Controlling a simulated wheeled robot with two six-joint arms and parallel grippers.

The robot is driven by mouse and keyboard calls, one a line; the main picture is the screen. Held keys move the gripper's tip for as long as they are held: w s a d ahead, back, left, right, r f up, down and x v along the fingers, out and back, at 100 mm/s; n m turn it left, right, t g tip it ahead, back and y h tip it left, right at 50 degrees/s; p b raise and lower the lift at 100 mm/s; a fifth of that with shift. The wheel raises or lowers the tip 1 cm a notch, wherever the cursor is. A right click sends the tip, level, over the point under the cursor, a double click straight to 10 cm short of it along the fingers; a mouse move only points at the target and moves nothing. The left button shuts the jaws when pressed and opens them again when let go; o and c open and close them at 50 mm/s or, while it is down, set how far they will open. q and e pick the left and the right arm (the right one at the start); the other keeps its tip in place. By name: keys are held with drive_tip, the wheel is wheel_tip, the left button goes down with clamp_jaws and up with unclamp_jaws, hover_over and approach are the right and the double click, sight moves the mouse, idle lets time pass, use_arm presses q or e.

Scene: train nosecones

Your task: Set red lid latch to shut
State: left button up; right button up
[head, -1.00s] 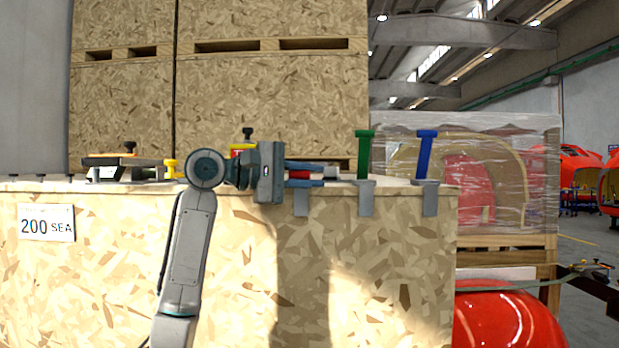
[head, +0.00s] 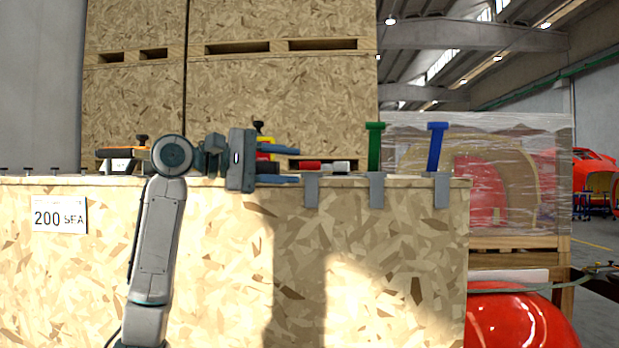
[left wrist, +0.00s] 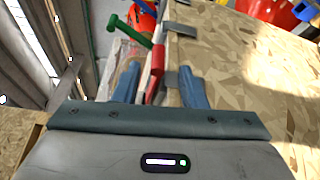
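The red lid latch (head: 310,165) lies low at the crate's top edge, above the leftmost grey bracket (head: 311,189). The green latch (head: 375,146) and blue latch (head: 436,147) stand upright to its right. My left gripper (head: 294,165) is open just left of the red latch, its fingers one above the other and apart from it. In the left wrist view the red latch (left wrist: 154,84) shows between the two spread fingers, with the green latch (left wrist: 131,31) beyond. My right gripper is not in view.
The wooden crate (head: 400,260) fills the front, with a 200 SEA label (head: 59,216). Tall stacked crates (head: 280,100) stand behind. A red nosecone (head: 515,320) is at lower right.

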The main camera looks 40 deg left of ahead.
use_arm(q)
drive_tip(key=b+v, duration=0.1)
drive_tip(key=v, duration=0.2)
drive_tip(key=shift+s+a, duration=0.2)
drive_tip(key=shift+s, duration=0.15)
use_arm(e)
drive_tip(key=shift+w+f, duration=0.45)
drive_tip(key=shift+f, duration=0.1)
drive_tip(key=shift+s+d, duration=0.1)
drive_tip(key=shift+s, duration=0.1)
